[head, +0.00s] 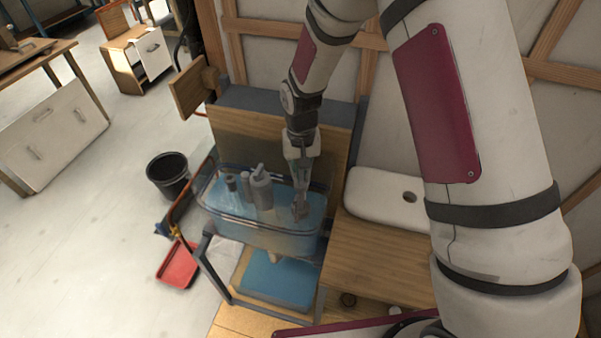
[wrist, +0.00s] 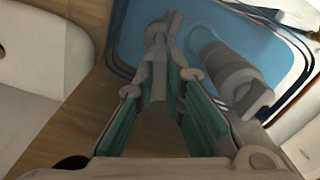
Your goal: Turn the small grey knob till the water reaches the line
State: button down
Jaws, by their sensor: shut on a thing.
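A clear tank (head: 265,238) holds blue water, and its rim (wrist: 112,50) also shows in the wrist view. My gripper (head: 300,207) reaches down at the tank's right end in the head view. In the wrist view its teal-padded fingers (wrist: 165,88) close around a small grey knob (wrist: 157,42) on a grey fitting. The fingers partly hide the knob, and its turn angle cannot be told. I cannot make out a level line clearly, nor how the water stands against it.
A larger grey cylinder (head: 262,190) stands in the tank, left of my gripper; it shows at right in the wrist view (wrist: 228,75). A white basin (head: 385,196) sits on the wooden counter at right. A black bucket (head: 169,176) and red tray (head: 177,265) are on the floor.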

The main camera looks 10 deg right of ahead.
aim_at(302, 176)
jog(key=shift+d+n+b, duration=0.1)
jog(key=shift+n+b, duration=0.3)
jog(key=shift+n, duration=1.8)
jog(key=c, duration=1.7)
grip_release()
jog(key=shift+o, duration=0.2)
notch_tip(302, 176, up, 12)
